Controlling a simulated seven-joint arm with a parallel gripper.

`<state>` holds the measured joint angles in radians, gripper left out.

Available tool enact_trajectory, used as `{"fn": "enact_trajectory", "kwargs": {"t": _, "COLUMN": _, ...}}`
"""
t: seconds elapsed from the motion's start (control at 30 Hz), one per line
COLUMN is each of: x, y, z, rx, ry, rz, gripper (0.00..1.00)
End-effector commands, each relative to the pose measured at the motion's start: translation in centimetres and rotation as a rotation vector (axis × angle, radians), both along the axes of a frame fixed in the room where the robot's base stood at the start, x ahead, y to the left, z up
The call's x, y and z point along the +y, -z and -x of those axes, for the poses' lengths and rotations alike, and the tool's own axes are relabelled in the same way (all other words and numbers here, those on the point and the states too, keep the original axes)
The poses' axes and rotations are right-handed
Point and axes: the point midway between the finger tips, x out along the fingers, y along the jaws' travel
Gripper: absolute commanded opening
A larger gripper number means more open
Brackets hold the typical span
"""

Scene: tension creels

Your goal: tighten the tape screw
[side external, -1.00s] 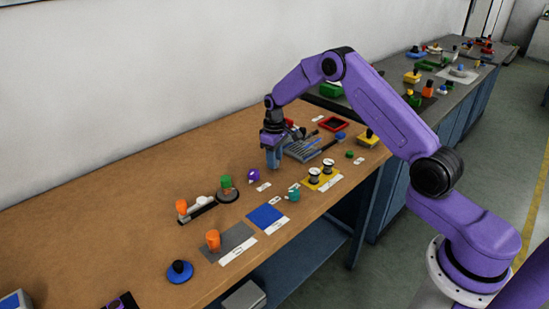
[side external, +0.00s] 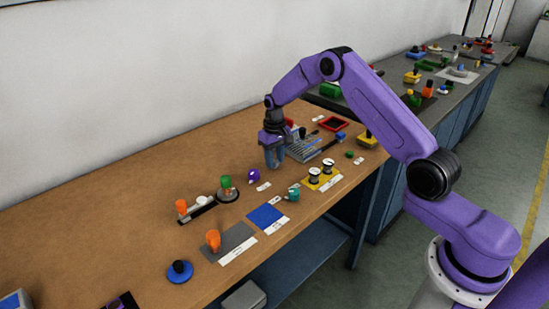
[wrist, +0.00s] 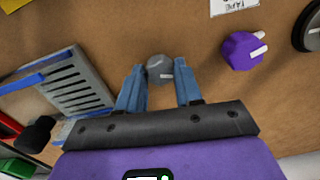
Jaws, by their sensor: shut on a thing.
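A round grey knob (wrist: 159,68) with a pale line across its top sits between my gripper's fingertips (wrist: 159,78) in the wrist view. My gripper is shut on it, one blue finger on each side. In the side view my gripper (side external: 274,160) points down at the bench, and its fingers hide the knob. A purple knob (wrist: 242,50) with a white pointer stands to the right in the wrist view, apart from my fingers, near a white label reading TAPE (wrist: 234,5). In the side view the purple knob (side external: 254,175) is just left of my gripper.
A grey slotted tray (wrist: 75,92) with blue edges lies left of my gripper in the wrist view. A yellow plate (side external: 328,182) with two spools, a teal piece (side external: 293,195) and a blue mat (side external: 265,216) lie nearer the front edge. The bench's back left is clear.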

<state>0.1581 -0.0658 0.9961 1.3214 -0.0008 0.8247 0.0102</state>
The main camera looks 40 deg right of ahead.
Motion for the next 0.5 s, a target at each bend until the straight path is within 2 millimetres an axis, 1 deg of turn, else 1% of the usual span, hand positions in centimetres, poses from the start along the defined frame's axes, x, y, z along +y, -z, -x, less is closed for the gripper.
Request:
{"fn": "enact_trajectory", "kwargs": {"t": 0.17, "x": -0.06, "y": -0.07, "z": -0.01, "rx": 0.0, "ry": 0.005, "rz": -0.001, "gripper": 0.04}}
{"fn": "enact_trajectory", "kwargs": {"t": 0.2, "x": -0.06, "y": -0.07, "z": -0.01, "rx": -0.001, "ry": 0.004, "rz": -0.001, "gripper": 0.41}}
{"fn": "enact_trajectory", "kwargs": {"t": 0.27, "x": -0.06, "y": -0.07, "z": -0.01, "rx": -0.001, "ry": 0.004, "rz": -0.001, "gripper": 0.6}}
{"fn": "enact_trajectory", "kwargs": {"t": 0.5, "x": -0.03, "y": -0.03, "z": -0.02, "rx": -0.001, "ry": 0.002, "rz": -0.001, "gripper": 0.6}}
